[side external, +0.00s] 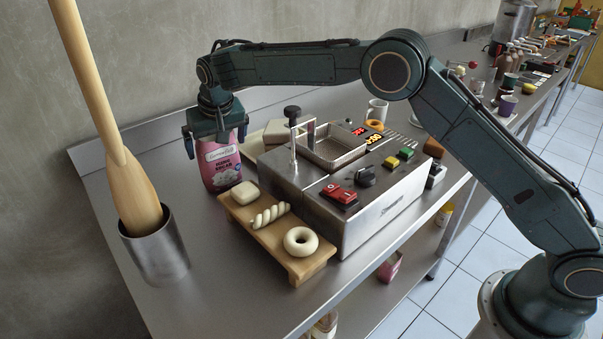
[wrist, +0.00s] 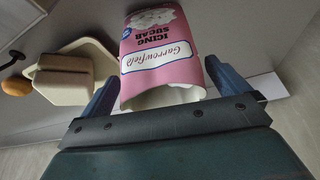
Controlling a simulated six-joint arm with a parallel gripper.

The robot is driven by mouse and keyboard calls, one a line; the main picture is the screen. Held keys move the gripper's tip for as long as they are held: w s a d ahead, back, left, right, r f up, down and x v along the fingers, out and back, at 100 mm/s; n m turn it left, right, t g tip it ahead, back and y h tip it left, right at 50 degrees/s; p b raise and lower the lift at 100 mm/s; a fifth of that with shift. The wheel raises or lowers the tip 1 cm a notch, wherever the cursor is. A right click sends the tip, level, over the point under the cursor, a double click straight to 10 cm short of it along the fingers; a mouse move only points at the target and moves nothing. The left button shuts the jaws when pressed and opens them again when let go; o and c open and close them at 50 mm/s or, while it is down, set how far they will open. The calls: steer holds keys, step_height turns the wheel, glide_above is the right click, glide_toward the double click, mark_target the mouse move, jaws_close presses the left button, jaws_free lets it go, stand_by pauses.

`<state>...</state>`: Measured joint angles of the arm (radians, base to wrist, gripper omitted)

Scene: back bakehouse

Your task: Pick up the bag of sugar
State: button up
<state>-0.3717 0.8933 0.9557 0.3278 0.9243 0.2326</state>
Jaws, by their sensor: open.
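The bag of sugar (side external: 219,165) is a pink bag with a white label. It stands upright on the steel counter, left of the fryer. In the wrist view the pink bag (wrist: 160,52) reads "icing sugar" and lies between my two blue fingers. My gripper (side external: 214,142) points down over the top of the bag, with one finger on each side. In the wrist view my gripper (wrist: 172,88) is open, and a gap shows at the left finger. I cannot tell whether the right finger touches the bag.
A wooden board (side external: 282,240) with pale dough pieces stands right in front of the bag. The steel fryer (side external: 345,205) is to the right. A steel pot (side external: 157,255) holding a tall wooden paddle (side external: 133,185) stands at left. A cream tray (wrist: 75,70) lies close behind.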

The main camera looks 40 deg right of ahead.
steer(key=shift+x, duration=1.2)
steer(key=c, duration=1.4)
steer(key=shift+r, duration=0.2)
steer(key=shift+c, duration=1.4)
steer(key=shift+r, duration=0.15)
step_height(320, 180, up, 10)
